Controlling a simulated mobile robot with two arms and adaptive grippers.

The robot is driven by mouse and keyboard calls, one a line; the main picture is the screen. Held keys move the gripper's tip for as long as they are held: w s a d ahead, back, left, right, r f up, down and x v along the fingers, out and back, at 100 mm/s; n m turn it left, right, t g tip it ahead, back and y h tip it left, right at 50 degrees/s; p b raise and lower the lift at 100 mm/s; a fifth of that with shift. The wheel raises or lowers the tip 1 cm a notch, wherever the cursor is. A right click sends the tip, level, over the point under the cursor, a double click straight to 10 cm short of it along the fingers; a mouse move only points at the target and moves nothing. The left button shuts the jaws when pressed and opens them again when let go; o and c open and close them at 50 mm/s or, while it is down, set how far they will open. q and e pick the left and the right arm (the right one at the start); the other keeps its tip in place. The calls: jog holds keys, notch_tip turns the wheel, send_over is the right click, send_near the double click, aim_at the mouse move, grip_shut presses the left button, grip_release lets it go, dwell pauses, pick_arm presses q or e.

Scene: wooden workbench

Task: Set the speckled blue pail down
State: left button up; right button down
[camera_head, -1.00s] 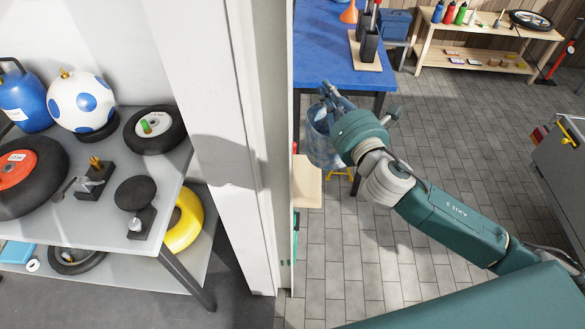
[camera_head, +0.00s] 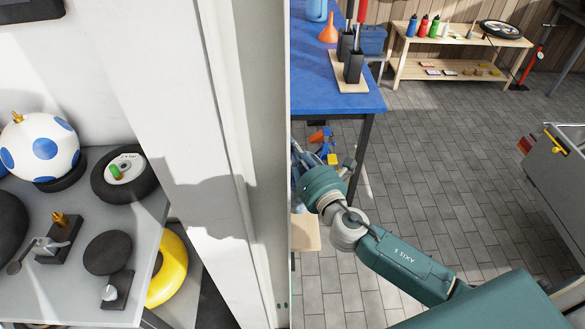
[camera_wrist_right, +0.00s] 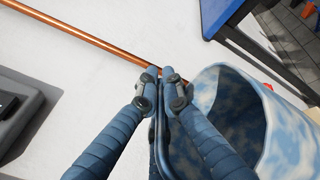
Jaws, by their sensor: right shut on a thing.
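The speckled blue pail (camera_wrist_right: 290,130) shows in the right wrist view, at the right. Its rim and hollow inside face the camera, and its base is out of frame. My right gripper (camera_wrist_right: 163,78) is shut on the near side of the pail's rim. In the head view, my right arm reaches to the edge of the white wall, and the gripper and pail are mostly hidden behind that edge. I cannot tell whether the pail touches any surface. My left gripper is in neither view.
The white wall (camera_head: 200,120) stands left of my right arm. The blue-topped workbench (camera_head: 345,100) is beyond the arm, with black holders on a wooden board. A grey shelf (camera_head: 60,290) at the left holds wheels and a spotted ball.

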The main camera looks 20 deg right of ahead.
jog(key=shift+s+f+b, duration=0.1)
jog(key=shift+f+b, duration=1.05)
jog(key=shift+f, duration=1.8)
jog(key=c, duration=1.9)
grip_release()
jog(key=shift+f, duration=0.1)
jog(key=shift+r, duration=0.25)
jog(key=s+b, duration=0.1)
jog(key=s, duration=0.3)
jog(key=s+d+b, duration=0.1)
jog(key=s, duration=0.7)
jog(key=shift+d+f+b, duration=0.1)
jog(key=shift+d+b, duration=0.1)
jog(key=shift+b, duration=0.2)
